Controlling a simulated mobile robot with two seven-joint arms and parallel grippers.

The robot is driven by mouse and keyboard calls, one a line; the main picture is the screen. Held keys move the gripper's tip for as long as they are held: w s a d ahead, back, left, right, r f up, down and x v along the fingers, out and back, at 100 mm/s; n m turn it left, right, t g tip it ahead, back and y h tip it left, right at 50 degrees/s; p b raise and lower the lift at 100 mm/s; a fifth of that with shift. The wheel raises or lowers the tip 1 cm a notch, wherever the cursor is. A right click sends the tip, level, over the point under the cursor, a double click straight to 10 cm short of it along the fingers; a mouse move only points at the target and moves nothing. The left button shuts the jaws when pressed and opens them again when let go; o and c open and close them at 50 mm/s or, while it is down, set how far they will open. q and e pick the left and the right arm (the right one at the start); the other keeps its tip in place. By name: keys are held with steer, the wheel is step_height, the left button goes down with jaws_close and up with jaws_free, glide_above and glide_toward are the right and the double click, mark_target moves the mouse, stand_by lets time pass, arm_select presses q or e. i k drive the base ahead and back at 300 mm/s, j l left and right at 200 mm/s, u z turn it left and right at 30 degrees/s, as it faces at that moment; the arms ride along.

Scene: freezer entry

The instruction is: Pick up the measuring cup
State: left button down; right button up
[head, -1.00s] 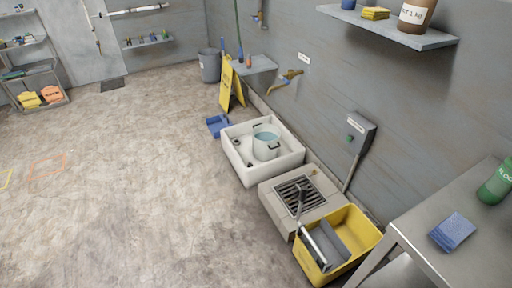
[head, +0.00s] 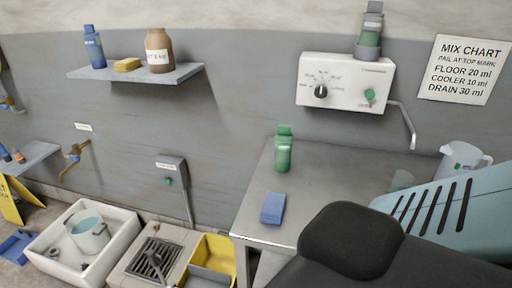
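A small translucent greenish cup (head: 402,180) stands on the steel table (head: 305,185), partly hidden behind my own arm. A larger clear jug with a handle (head: 462,158) stands to its right, its lower part also hidden. I cannot tell for sure which of the two is the measuring cup. My arm, teal and black, fills the lower right of the head view. Neither gripper shows, so I cannot see how they stand relative to the cup.
On the table are a green bottle (head: 283,150) and a blue sponge (head: 273,208). A dispenser box (head: 345,82) with a spout is on the wall above. A white sink holding a pail (head: 87,234), a floor drain (head: 152,258) and a yellow bucket (head: 214,250) are lower left.

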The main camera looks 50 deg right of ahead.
mark_target(400, 186)
steer(key=z, duration=2.65)
steer(key=i+l, duration=0.1)
steer(key=l, duration=0.65)
steer(key=i+l+u, duration=0.1)
steer(key=l, duration=0.65)
steer(key=l+u, duration=0.1)
steer(key=l, duration=0.65)
steer(key=i, duration=0.05)
